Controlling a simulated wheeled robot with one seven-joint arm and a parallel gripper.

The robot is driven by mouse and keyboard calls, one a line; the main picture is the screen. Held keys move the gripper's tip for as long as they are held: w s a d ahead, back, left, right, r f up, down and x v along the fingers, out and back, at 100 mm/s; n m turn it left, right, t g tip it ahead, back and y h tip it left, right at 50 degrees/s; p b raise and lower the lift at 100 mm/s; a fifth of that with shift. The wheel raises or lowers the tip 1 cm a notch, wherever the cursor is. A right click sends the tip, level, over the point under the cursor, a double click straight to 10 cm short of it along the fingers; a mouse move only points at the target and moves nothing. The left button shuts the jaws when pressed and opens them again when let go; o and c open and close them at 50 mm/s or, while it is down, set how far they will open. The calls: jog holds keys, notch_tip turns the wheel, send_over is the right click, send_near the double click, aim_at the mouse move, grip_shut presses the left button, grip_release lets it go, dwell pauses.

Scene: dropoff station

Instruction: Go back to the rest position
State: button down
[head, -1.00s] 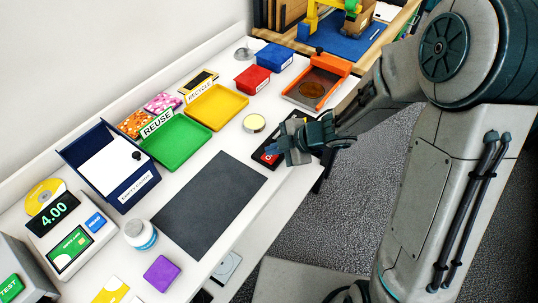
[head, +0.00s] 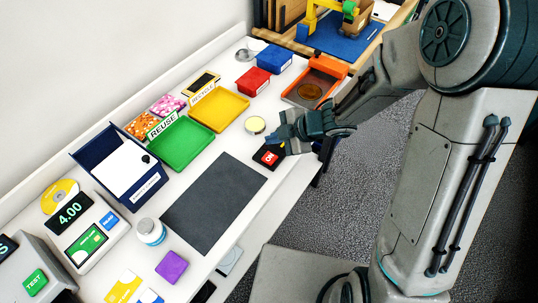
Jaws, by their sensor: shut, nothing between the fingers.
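My gripper (head: 283,137) is at the end of my arm, over the right edge of the white table (head: 257,212). It hangs near a small black device with a red ON label (head: 268,156) and partly covers it. The jaws look shut and nothing shows between them. I cannot tell whether the gripper touches the device.
Green REUSE tray (head: 182,145), yellow RECYCLE tray (head: 219,108), red box (head: 253,79), blue box (head: 274,58) and orange tray (head: 333,64) line the table. A dark mat (head: 213,203) is bare. A scale (head: 88,237) and white jar (head: 151,231) stand lower left.

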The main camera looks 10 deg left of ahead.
jog(key=w+d+r+m+t+h, duration=0.35)
jog(key=d+r+m, duration=0.25)
jog(key=d, duration=0.4)
jog(key=w+d+r+m+t+h, duration=0.25)
jog(key=d+r+m+h, duration=0.3)
jog(key=d, duration=0.35)
jog(key=s+d+r+m+g+h, duration=0.15)
jog(key=s+d+r+m, duration=0.25)
jog(key=s+d+m, duration=0.4)
jog(key=s+m+g, duration=0.1)
jog(key=s+m, duration=0.1)
jog(key=s, duration=0.3)
jog(key=s+a+m+g+y, duration=0.1)
jog(key=s+m, duration=0.2)
jog(key=s, duration=0.2)
jog(key=shift+s+a+r, duration=0.3)
jog(key=shift+s, duration=0.1)
jog(key=shift+g, duration=0.25)
